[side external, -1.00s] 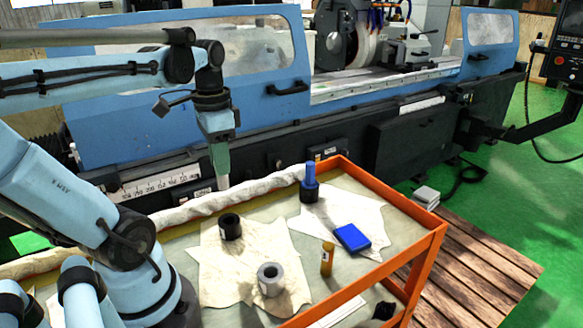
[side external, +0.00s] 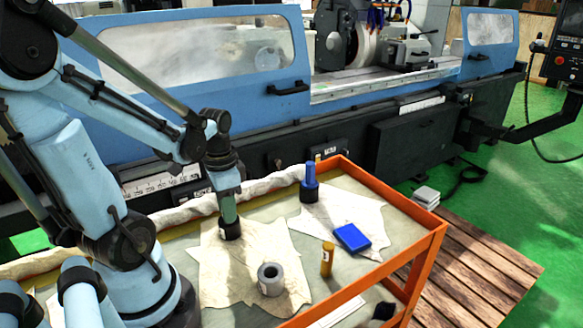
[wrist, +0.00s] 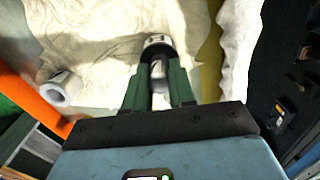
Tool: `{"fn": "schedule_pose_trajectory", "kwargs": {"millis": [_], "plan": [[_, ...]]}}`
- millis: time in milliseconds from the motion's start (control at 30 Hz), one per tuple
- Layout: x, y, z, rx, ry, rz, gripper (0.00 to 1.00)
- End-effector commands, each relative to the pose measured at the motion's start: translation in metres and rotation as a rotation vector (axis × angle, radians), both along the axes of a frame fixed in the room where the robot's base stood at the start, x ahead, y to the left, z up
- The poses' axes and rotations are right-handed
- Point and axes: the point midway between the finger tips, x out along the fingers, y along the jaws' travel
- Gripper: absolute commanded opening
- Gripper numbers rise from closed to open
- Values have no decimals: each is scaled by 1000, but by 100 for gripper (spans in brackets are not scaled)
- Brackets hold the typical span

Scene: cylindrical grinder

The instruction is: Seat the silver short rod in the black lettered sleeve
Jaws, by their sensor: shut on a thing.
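The black lettered sleeve (side external: 231,233) stands upright on the cream cloth, and its pale marking shows in the wrist view (wrist: 157,43). My gripper (side external: 229,213) is directly above the sleeve, pointing down. In the wrist view its green fingers (wrist: 158,72) are shut on the silver short rod (wrist: 158,77). The rod lines up with the sleeve. The rod's lower end is hidden at the sleeve, so I cannot tell how deep it sits.
A grey hollow cylinder (side external: 270,279) stands nearby on the same cloth. A brass cylinder (side external: 327,260), a blue box (side external: 352,238) and a blue rod in a dark base (side external: 309,184) stand to the right. The orange cart rim (side external: 400,262) bounds the surface.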

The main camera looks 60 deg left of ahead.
Motion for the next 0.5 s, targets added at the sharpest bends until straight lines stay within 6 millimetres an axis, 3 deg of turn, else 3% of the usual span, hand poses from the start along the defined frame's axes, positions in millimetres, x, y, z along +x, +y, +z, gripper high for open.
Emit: {"fn": "schedule_pose_trajectory", "kwargs": {"millis": [500], "plan": [[0,0,-8,0,0,0,0]]}}
